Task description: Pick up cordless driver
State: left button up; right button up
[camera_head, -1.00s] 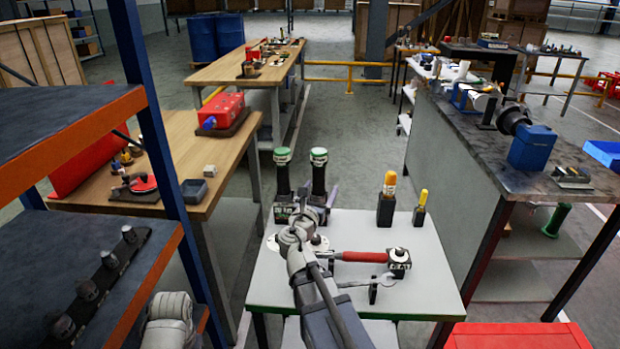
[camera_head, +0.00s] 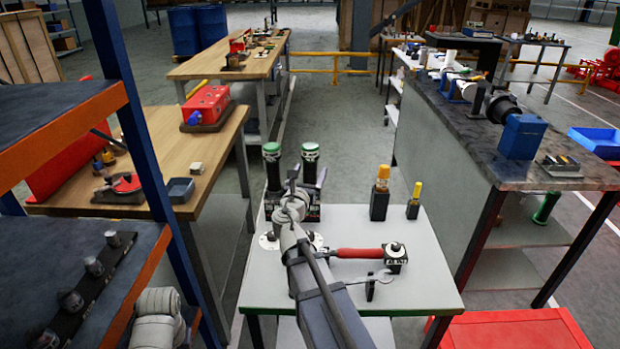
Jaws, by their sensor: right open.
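Two upright black tools with green-ringed tops stand at the back left of the small pale table (camera_head: 415,285). They look like cordless drivers: one on the left (camera_head: 272,168) and one on the right (camera_head: 310,158). I cannot tell which is meant. My right gripper (camera_head: 306,180) is open, in front of the right one, its fingers pointing away from me. It covers the lower part of that tool, and I cannot tell whether they touch. Nothing shows between its fingers. My left gripper is out of view.
Two yellow-topped tools (camera_head: 381,190) (camera_head: 414,200) stand at the table's back. A blue-orange rack (camera_head: 150,130) is at left, a grey workbench (camera_head: 440,110) at right, a red box (camera_head: 515,335) in front.

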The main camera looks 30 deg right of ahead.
jog(key=x, duration=0.4)
jog(key=shift+w+d+f, duration=0.15)
jog(key=shift+w+f, duration=0.05)
jog(key=shift+w, duration=0.05)
jog(key=shift+s, duration=0.1)
grip_shut()
dwell(1.0)
